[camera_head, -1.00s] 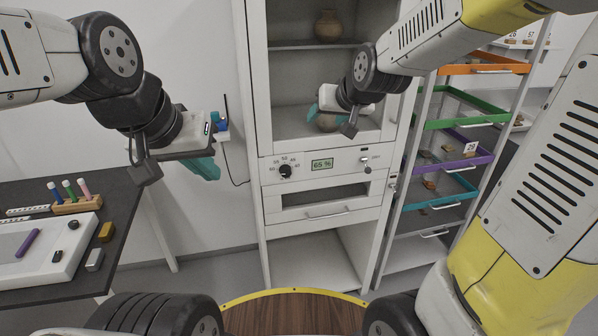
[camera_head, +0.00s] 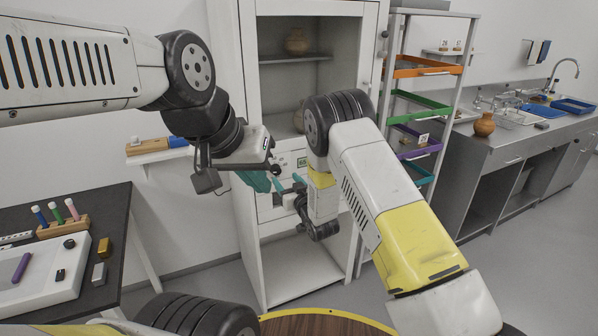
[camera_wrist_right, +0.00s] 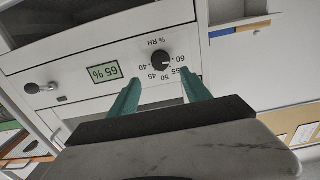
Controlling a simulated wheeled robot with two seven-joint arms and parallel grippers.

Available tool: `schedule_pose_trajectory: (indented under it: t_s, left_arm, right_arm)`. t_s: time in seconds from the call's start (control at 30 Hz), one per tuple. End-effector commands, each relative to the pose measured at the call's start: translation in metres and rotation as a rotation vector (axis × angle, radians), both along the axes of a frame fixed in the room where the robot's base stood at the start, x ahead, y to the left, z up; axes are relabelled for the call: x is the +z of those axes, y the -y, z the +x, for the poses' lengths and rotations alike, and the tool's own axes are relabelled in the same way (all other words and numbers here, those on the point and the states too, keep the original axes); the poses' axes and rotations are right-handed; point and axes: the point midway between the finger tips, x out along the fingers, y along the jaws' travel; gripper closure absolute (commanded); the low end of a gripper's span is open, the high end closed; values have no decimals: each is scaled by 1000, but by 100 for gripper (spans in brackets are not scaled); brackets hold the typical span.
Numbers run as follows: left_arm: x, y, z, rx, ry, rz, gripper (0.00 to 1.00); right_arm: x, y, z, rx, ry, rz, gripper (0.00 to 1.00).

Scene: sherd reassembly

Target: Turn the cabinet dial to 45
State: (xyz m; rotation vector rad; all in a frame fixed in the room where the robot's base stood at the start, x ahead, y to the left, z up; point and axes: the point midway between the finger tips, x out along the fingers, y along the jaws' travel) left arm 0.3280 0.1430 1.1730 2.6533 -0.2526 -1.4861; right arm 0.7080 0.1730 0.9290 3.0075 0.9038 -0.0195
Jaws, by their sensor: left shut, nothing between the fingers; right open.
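The cabinet dial (camera_head: 276,169) is a dark round knob on the white cabinet's control panel. It shows more clearly in the right wrist view (camera_wrist_right: 160,61), upside down, with numbers from 40 to 60 around it. Its pointer mark is too small to read. The display (camera_wrist_right: 104,72) beside it reads 65 %; it also shows in the head view (camera_head: 301,162). My right gripper (camera_wrist_right: 161,78) is open, its teal fingertips just short of the dial and apart from it. My left gripper (camera_head: 260,186) is shut and empty, left of the dial in the head view.
A small latch knob (camera_wrist_right: 31,88) sits on the same panel. A rack with coloured trays (camera_head: 428,66) stands right of the cabinet. A dark table (camera_head: 118,215) with tools is at the left.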

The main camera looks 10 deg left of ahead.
Motion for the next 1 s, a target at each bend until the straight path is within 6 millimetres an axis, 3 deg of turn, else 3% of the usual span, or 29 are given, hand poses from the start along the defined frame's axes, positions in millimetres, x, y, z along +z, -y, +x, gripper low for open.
schedule_pose_trajectory:
  t_s: [0.17,0.6,0.97,1.0]
  left_arm:
    - [0,0,0,0,0,0,100]
    - [0,0,0,0,0,0,100]
    - [0,0,0,0,0,0,100]
    - [0,0,0,0,0,0,100]
  right_arm:
    - [-5,-9,4,13,15,6,44]
    - [-4,-44,56,11,14,4,44]
    - [-5,-47,62,11,12,4,44]
    - [-5,-47,62,11,12,4,50]
